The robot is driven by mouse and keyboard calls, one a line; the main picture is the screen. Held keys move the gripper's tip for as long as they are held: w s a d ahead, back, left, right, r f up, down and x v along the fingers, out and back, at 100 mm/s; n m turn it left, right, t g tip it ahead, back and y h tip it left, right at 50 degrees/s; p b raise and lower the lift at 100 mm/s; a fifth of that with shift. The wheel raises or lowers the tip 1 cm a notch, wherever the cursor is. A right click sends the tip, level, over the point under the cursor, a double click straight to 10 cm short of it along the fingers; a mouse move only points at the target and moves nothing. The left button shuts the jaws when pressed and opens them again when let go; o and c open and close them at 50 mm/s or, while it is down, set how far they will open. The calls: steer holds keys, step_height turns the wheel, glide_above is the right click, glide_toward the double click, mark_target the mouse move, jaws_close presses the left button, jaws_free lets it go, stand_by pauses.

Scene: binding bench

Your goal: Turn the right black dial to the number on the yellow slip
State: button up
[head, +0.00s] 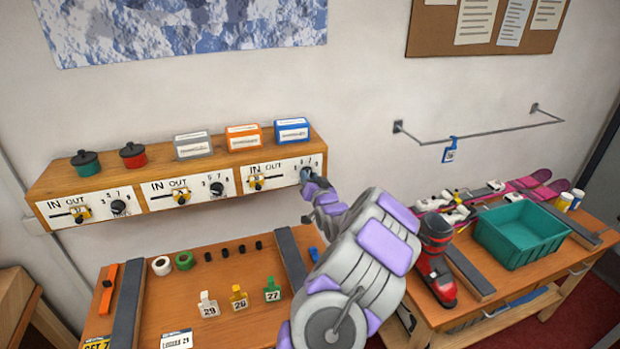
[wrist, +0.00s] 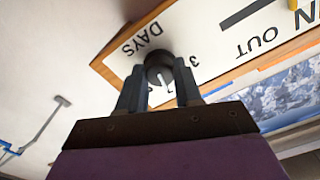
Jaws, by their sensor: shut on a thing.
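The right black dial (wrist: 158,68) sits on the rightmost white panel (head: 268,178), by the printed word DAYS in the wrist view. My gripper (head: 307,180) has its fingers on either side of this dial and is shut on it. In the head view the gripper hides most of the dial. The wrist view shows the panel turned over, with a 3 beside the dial; other numbers are partly covered, and I cannot tell the setting for certain. A yellow slip (head: 97,343) at the bottom left edge appears to read SET 7; it is cut off by the frame.
Two similar panels with a left dial (head: 118,206) and a middle dial (head: 216,188) are on the same shelf (head: 100,181). Small boxes and jars stand on top. The bench (head: 235,325) below holds numbered tags and tape rolls. A green crate (head: 520,240) stands right.

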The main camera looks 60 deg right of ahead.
steer(key=shift+f+m, duration=0.1)
steer(key=shift+m, duration=0.5)
steer(key=o, duration=1)
steer(key=shift+d, duration=0.1)
steer(key=shift+o, duration=0.2)
steer(key=b+v, duration=0.1)
steer(key=v, duration=1.6)
steer(key=shift+s, duration=0.15)
